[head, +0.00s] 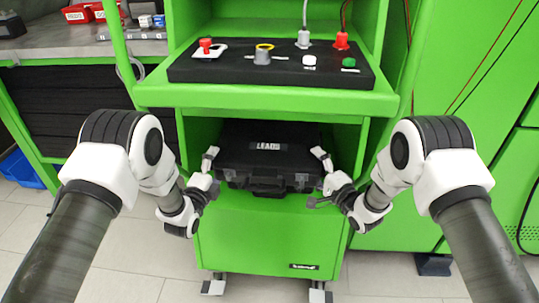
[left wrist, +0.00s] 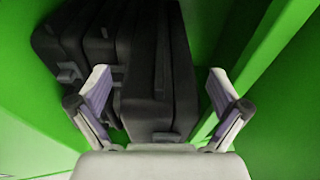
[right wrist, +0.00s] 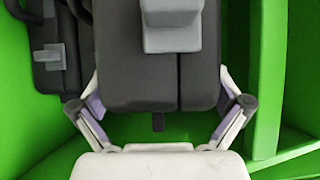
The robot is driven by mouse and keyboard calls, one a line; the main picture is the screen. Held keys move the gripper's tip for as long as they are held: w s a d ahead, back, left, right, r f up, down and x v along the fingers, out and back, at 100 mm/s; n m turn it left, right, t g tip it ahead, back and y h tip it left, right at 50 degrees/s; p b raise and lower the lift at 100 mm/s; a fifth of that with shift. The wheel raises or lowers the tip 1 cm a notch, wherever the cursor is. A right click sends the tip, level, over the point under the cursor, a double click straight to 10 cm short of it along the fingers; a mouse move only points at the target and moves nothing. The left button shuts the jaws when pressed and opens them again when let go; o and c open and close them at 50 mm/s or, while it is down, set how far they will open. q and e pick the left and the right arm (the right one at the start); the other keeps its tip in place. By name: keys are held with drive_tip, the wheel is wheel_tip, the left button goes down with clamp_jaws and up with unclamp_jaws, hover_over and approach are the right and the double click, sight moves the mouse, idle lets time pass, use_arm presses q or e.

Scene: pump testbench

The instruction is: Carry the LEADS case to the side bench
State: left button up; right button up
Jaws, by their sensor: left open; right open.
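In the left wrist view the case (left wrist: 157,70) passes between the spread, open fingers. In the right wrist view the case (right wrist: 150,75) also lies between open fingers, with small gaps beside them. A grey worktop bench (head: 60,42) stands at the upper left; I cannot tell if it is the side bench.
Above the compartment, a black control panel (head: 225,72) carries buttons and plugged cables. Red bins (head: 80,13) and small parts stand on the grey bench. Green compartment walls close in around both grippers. The tiled floor in front is clear.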

use_arm(q)
drive_tip(key=shift+w, duration=0.35)
use_arm(e)
drive_tip(key=shift+w+a, duration=0.2)
drive_tip(key=shift+w, duration=0.1)
use_arm(q)
drive_tip(key=shift+d, duration=0.1)
drive_tip(key=c, duration=1.6)
use_arm(e)
drive_tip(key=c, duration=1.6)
use_arm(q)
drive_tip(key=shift+d, duration=0.1)
drive_tip(key=shift+c, duration=1.2)
use_arm(e)
drive_tip(key=shift+c, duration=1.2)
use_arm(q)
drive_tip(key=shift+s, duration=0.1)
